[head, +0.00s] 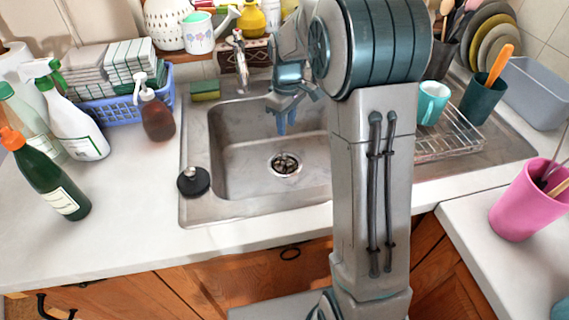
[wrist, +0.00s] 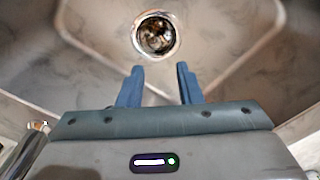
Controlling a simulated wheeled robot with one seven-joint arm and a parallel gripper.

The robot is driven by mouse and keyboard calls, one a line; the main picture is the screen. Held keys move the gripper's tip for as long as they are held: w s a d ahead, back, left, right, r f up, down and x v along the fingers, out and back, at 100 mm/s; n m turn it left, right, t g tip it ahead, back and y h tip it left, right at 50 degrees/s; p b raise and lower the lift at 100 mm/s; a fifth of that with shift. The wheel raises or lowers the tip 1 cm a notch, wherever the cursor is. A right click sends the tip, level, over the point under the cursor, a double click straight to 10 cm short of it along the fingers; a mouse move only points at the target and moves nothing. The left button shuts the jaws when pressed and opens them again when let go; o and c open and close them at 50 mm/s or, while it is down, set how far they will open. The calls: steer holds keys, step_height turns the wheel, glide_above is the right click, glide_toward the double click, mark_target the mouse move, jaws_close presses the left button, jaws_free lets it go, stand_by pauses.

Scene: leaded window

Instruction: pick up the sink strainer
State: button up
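The round metal sink strainer (head: 284,165) sits in the drain at the bottom of the steel sink basin (head: 235,150). It looks like a bright ring with a dark, cluttered centre. In the wrist view the strainer (wrist: 157,37) lies beyond my fingertips, slightly left of the middle between them. My gripper (head: 283,124) hangs over the basin, above the strainer and apart from it. In the wrist view the two blue fingers of my gripper (wrist: 159,72) stand apart with nothing between them. My arm hides the right part of the basin in the head view.
A black round stopper (head: 194,181) lies on the sink's left front rim. The faucet (head: 240,62) stands behind the basin, with a sponge (head: 205,90) to its left. A soap bottle (head: 156,115) stands left of the sink, and a dish rack (head: 440,142) right. The basin floor looks clear.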

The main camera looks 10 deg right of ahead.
mark_target(285, 156)
steer(key=shift+n, duration=0.3)
steer(key=f, duration=0.5)
steer(key=w+f, duration=0.1)
steer(key=f, duration=0.9)
steer(key=shift+w+f, duration=0.35)
steer(key=shift+f, duration=0.05)
jaws_close()
